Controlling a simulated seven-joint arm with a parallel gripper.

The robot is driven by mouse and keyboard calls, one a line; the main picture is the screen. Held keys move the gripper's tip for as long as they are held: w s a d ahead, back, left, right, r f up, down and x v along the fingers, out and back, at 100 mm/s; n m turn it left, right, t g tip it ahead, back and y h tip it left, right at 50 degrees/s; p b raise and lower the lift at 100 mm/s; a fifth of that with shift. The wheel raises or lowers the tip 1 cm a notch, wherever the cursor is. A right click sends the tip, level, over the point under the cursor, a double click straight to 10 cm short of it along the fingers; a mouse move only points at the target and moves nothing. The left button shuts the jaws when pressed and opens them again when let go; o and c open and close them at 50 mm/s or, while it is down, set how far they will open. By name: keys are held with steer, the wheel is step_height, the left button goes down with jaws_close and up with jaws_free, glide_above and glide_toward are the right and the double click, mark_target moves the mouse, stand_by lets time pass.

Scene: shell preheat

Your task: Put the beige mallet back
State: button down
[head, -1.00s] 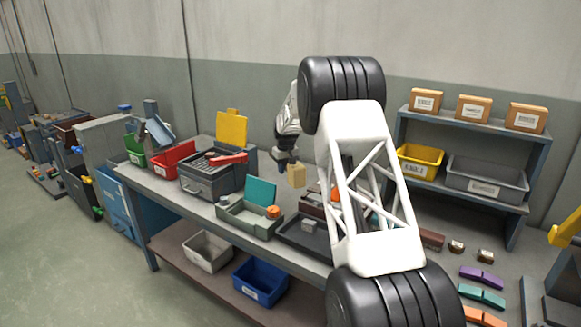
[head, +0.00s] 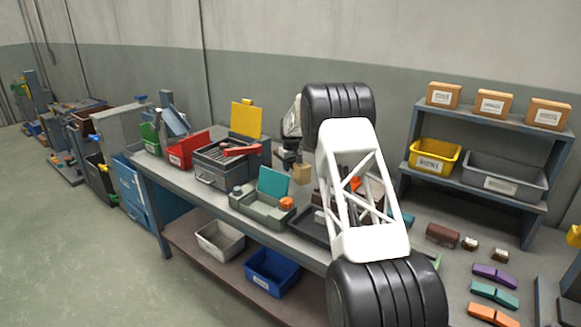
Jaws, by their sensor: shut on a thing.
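The beige mallet shows as a small beige block (head: 302,174) just right of and below my gripper (head: 292,164). My gripper is shut on it, but the fingertips are small and dark, and the grip itself is hard to make out. The rest of the mallet is hidden or too small to tell. The block appears above the bench, behind the green-grey tray with a raised teal panel (head: 273,182). My own white arm link covers the bench to the right of it.
A grey drawer box (head: 210,176) with a raised yellow panel stands left of my gripper. A dark tray (head: 307,228) lies partly behind my arm. A shelf with a yellow bin (head: 434,155) and a grey bin (head: 490,183) stands at the right. Purple, teal and orange pieces lie front right.

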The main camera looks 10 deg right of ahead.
steer(key=shift+f, duration=0.1)
steer(key=shift+f, duration=3.25)
steer(key=shift+f, duration=0.6)
steer(key=c, duration=0.8)
jaws_free()
steer(key=shift+f, duration=0.1)
steer(key=shift+s+d+r, duration=0.1)
steer(key=shift+s+r, duration=0.05)
steer(key=shift+r, duration=1.8)
steer(key=shift+s+d+r, duration=0.1)
steer(key=shift+s+r, duration=0.05)
steer(key=shift+r, duration=1.8)
steer(key=shift+r, duration=0.1)
